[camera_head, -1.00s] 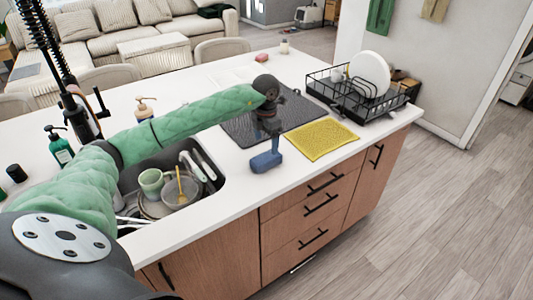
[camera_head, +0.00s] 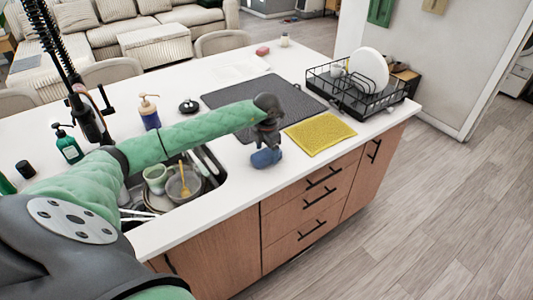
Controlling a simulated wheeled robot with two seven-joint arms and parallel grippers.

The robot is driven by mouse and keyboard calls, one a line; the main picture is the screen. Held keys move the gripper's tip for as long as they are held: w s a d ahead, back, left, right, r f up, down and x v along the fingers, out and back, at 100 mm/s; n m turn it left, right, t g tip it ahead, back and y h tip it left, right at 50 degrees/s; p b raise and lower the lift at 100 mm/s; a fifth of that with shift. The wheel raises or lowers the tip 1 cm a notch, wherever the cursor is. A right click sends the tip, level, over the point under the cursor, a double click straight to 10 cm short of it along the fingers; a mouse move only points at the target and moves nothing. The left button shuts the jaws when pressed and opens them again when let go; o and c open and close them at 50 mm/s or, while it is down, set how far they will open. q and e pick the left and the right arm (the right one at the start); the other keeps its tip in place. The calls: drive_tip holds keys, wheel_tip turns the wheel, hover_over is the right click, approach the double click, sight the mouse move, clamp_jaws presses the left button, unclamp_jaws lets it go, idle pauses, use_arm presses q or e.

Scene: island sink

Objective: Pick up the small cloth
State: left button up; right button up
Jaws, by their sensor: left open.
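The small yellow cloth (camera_head: 322,133) lies flat on the white island counter, near its front edge and beside the dark drying mat. My left arm reaches in from the left over the sink. My right gripper is not in view.
A black dish rack (camera_head: 352,97) with a white plate (camera_head: 369,68) stands behind the cloth to the right. The dark mat (camera_head: 295,103) lies behind it. The sink, left, holds a green mug (camera_head: 155,177) and other dishes. A soap bottle (camera_head: 149,112) stands behind my arm.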

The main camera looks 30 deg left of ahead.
sight(268, 152)
use_arm(q)
drive_tip(key=shift+s+f, duration=0.1)
drive_tip(key=shift+f, duration=0.1)
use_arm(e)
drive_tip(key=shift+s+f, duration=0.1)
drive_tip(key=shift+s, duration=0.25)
use_arm(q)
drive_tip(key=c, duration=1)
drive_tip(key=shift+c, duration=0.3)
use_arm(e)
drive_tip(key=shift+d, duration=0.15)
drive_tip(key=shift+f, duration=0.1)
